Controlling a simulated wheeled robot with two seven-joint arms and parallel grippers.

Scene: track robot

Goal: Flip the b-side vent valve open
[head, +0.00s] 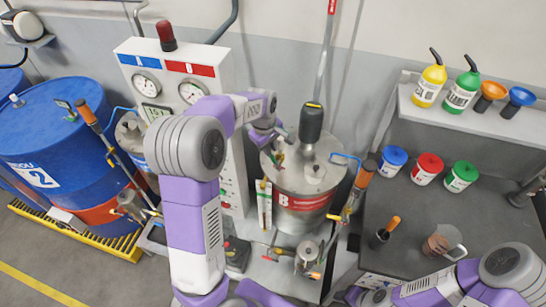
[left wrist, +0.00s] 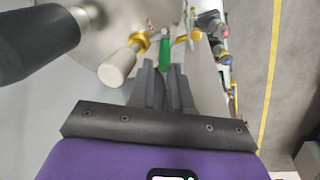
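The B-side tank (head: 300,203) is a steel drum with a red band lettered B, in the middle of the head view. On its lid is a small valve with a green lever (left wrist: 164,52), taken as the vent valve; the lever points toward my fingers in the left wrist view. My left gripper (left wrist: 165,68) has its fingers close together at the lever's end, with the green lever between the tips. In the head view the left gripper (head: 282,146) is over the lid's left edge. My right gripper (head: 350,296) is low at the bottom; its fingers are unclear.
A dark-handled fitting (head: 311,122) stands on the lid; its black grip (left wrist: 40,40) and a cream knob (left wrist: 117,67) are close to my left gripper. The gauge panel (head: 180,72) is left of the tank. A grey bench (head: 410,210) with coloured tubs is at right.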

